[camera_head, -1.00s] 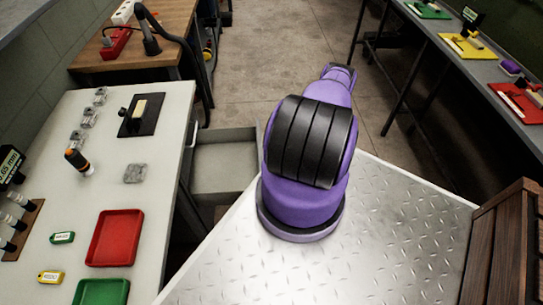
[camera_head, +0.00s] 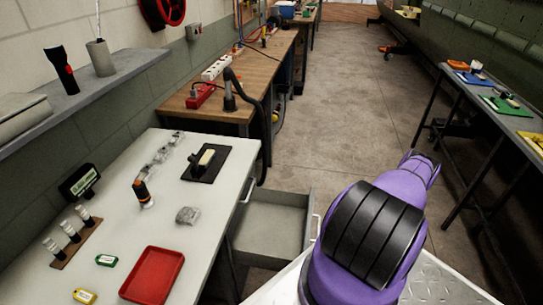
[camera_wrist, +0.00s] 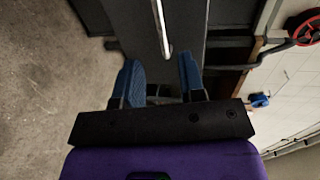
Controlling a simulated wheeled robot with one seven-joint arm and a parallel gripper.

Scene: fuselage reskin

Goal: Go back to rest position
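My gripper (camera_wrist: 160,78) shows in the wrist view. Its two blue fingers stand apart with a clear gap, and nothing is held between them. Beyond the fingers are a dark grey panel and a pale metal bar (camera_wrist: 161,28), which looks like a handle; I cannot tell how far off it is. In the head view my purple arm with its black ribbed joint is at the lower right, reaching away from the camera. The gripper itself is hidden there.
A white table (camera_head: 115,262) at left holds a red tray (camera_head: 153,276), a black mat (camera_head: 190,172) and small items. An open drawer (camera_head: 272,226) juts from it towards my arm. A wooden bench (camera_head: 225,102) stands behind. Open floor (camera_head: 340,110) lies ahead, with a tray-laden table at right.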

